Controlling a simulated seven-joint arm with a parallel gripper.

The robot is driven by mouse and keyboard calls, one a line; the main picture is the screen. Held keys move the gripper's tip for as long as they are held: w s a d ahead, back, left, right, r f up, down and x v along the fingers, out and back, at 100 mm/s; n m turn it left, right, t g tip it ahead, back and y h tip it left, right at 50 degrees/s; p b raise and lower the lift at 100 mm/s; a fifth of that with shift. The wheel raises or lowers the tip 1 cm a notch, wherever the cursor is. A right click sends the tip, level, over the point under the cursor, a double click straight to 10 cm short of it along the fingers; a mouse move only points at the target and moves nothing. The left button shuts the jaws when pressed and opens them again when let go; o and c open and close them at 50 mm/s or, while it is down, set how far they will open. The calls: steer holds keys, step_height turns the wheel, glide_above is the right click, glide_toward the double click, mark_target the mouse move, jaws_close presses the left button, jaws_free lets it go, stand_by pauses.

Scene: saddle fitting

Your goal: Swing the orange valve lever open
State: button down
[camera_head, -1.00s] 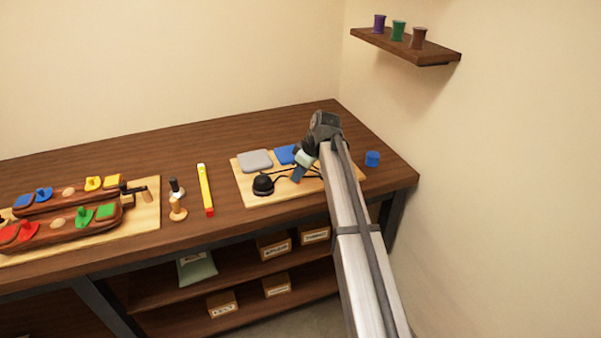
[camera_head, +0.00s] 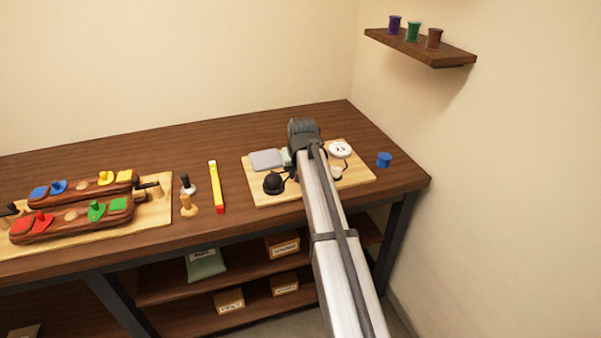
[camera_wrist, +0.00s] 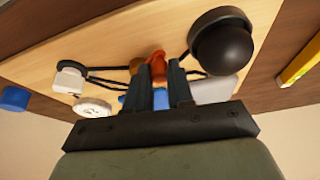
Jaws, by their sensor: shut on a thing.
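The orange valve lever (camera_wrist: 158,69) shows in the wrist view as a rounded orange-red end between my fingertips. My gripper (camera_wrist: 161,66) is shut on it, with one dark finger on each side. In the head view my wrist and arm cover the lever and the fingers. The light wooden board (camera_head: 359,179) lies under my gripper, and it also shows in the wrist view (camera_wrist: 110,45). How far the lever is turned cannot be told.
On the board are a black dome (camera_head: 274,183), a grey pad (camera_head: 266,160) and a white round gauge (camera_head: 340,149). Dark cords run across it. A blue cylinder (camera_head: 384,160) stands right of the board. A yellow bar (camera_head: 216,187) lies to its left.

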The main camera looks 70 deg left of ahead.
steer(key=shift+s+a+m+t, duration=0.25)
steer(key=shift+a+m+t, duration=0.05)
steer(key=shift+m, duration=0.5)
steer(key=c, duration=1)
jaws_free()
steer(key=v, duration=1.3)
steer(key=shift+r, duration=0.45)
